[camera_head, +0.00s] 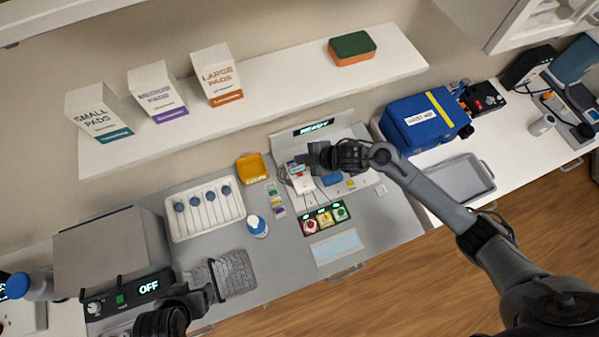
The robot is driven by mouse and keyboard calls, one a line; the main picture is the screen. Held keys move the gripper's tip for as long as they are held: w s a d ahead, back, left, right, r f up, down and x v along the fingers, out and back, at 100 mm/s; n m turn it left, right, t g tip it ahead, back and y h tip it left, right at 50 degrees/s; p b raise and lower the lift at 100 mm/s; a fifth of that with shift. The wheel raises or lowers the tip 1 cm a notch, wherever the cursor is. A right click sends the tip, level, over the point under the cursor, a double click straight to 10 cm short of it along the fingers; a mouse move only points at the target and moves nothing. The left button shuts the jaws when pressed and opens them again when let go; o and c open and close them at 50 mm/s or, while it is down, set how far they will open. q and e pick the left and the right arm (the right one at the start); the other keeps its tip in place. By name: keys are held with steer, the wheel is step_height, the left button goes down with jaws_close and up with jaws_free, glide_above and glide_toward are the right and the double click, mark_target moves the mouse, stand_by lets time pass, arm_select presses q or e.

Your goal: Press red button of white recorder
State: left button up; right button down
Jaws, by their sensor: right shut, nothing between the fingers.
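A small white device (302,183), which looks like the white recorder, lies on the grey worktop below the "READY" display. A small reddish mark shows near its top, but I cannot make out the button clearly. My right gripper (303,161) is shut and empty. It is over the top end of the white device and partly hides it; I cannot tell whether it touches. My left gripper (211,295) is low at the left, near the worktop's front edge and away from the device. Its finger opening is too small to judge.
A panel with red, yellow and green buttons (325,218) lies below the device. A blue case (425,121) is at right. A shelf (290,86) overhangs behind.

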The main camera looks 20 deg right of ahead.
steer(key=shift+f, duration=0.15)
steer(key=b, duration=0.7)
glide_above(302, 177)
steer(key=f, duration=0.6)
steer(key=shift+w+d+f, duration=0.1)
steer(key=shift+w+f, duration=0.1)
steer(key=shift+f, duration=0.1)
steer(key=shift+f+b, duration=0.55)
steer(key=shift+f, duration=0.4)
stand_by(0.3)
steer(key=shift+f, duration=0.1)
steer(key=shift+f, duration=0.3)
